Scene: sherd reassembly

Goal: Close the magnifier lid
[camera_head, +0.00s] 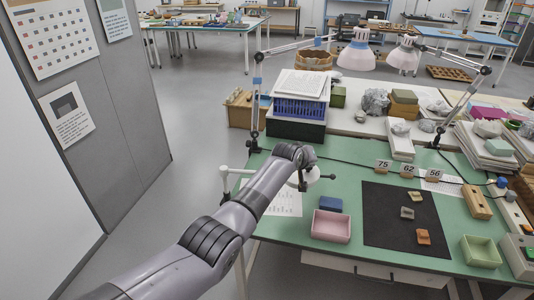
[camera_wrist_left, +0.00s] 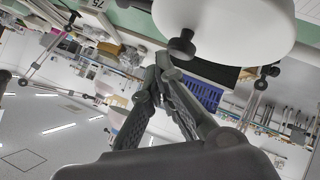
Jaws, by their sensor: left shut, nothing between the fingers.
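The magnifier's white round part (camera_head: 318,174) shows behind my left gripper at the left of the green table, partly hidden by my arm. In the left wrist view it is a large white disc (camera_wrist_left: 235,25) at the top with a dark round knob (camera_wrist_left: 181,46) at its edge. My left gripper (camera_wrist_left: 163,62) is shut and empty, its fingertips just below and left of the knob; I cannot tell whether they touch it. In the head view the gripper (camera_head: 302,183) points down beside the white part. How far the lid is open cannot be told. My right gripper is out of view.
A pink tray (camera_head: 331,226) and a blue box (camera_head: 331,204) lie near the arm. A black mat (camera_head: 385,240) holds a few sherds. A white clamp post (camera_head: 225,182) stands at the table's left edge. A blue crate (camera_head: 300,108) with papers stands behind.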

